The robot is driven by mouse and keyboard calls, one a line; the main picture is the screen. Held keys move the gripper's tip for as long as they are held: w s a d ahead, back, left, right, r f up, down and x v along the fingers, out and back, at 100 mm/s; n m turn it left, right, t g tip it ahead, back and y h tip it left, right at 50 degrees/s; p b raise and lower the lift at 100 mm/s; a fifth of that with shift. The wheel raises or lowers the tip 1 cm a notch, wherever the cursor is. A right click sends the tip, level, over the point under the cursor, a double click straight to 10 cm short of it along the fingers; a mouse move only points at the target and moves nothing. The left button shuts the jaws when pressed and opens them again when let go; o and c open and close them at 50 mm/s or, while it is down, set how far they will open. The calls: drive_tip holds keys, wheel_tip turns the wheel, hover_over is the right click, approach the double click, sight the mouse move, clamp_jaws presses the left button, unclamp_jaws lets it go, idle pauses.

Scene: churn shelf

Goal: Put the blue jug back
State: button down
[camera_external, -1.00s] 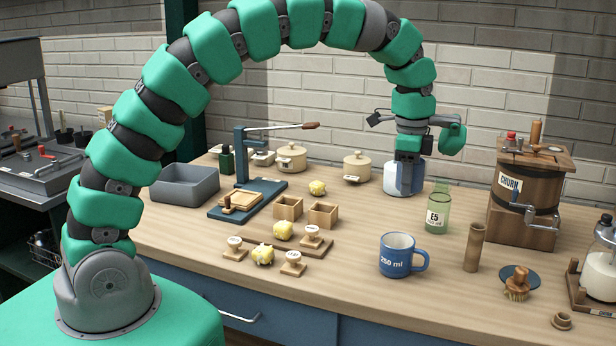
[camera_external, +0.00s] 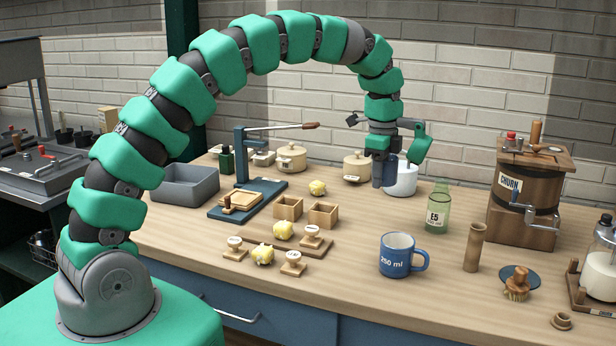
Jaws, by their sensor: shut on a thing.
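The blue jug (camera_external: 396,257), a blue cup-like vessel marked 250 ml with a handle on its right, stands upright at the front middle of the bench. My gripper (camera_external: 384,176) is well behind it, pointing down at the left side of a white pot (camera_external: 403,181). It is shut on the white pot, and its fingers cover the pot's left part. The exact grip is hidden. The pot is upright at bench level; I cannot tell whether it touches the bench. My gripper is apart from the blue jug.
A green glass bottle (camera_external: 437,208) marked E5 and a wooden cylinder (camera_external: 474,247) stand right of the blue jug. The wooden churn (camera_external: 523,195) is at the back right. Butter lumps, stamps and wooden boxes (camera_external: 323,215) lie left. A cream pot (camera_external: 356,167) stands beside my gripper.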

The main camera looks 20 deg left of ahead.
sight(376, 231)
wheel_tip(376, 231, down, 12)
drive_tip(key=shift+r+p, duration=0.2)
drive_tip(key=shift+p, duration=0.25)
idle(0.4)
drive_tip(key=c, duration=1.1)
unclamp_jaws()
drive_tip(key=shift+o, duration=0.2)
wheel_tip(376, 231, up, 12)
drive_tip(key=shift+r+b, duration=0.1)
drive_tip(key=shift+b, duration=0.45)
